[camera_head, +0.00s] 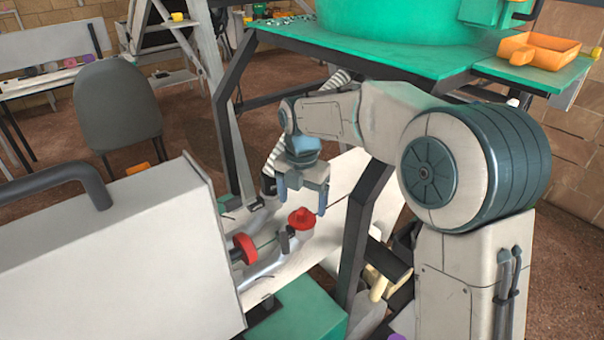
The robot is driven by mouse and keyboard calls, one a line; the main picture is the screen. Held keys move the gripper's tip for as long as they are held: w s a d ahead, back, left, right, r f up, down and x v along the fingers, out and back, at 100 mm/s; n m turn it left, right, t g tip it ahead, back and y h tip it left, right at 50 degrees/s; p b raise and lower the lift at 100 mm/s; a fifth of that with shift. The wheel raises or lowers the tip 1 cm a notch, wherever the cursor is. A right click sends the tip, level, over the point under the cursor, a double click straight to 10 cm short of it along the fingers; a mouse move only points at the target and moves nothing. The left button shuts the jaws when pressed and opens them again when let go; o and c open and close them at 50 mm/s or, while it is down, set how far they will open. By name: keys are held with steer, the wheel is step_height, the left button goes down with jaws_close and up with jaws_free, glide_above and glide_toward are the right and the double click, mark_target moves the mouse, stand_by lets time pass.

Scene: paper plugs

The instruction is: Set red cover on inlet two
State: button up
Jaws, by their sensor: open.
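A red cover (301,218) with a raised knob sits at the upper end of a grey metal pipe fitting (268,262), below my gripper. My gripper (302,206) points down with its two blue-grey fingers spread apart. The fingertips appear to either side of the red cover's knob, and I cannot tell whether they touch it. A second red round piece (244,248) is on the pipework to the left, close to the white box. No inlet numbers are readable, so I cannot tell which opening is inlet two.
A large white box (110,250) with a dark handle fills the lower left. A green table (400,58) with dark legs stands behind my arm and holds an orange tray (540,48). A pale board (345,185) lies under the pipework. A grey chair (117,105) stands behind.

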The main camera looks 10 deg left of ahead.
mark_target(302, 209)
step_height(302, 209, up, 10)
stand_by(0.3)
steer(key=shift+f, duration=0.1)
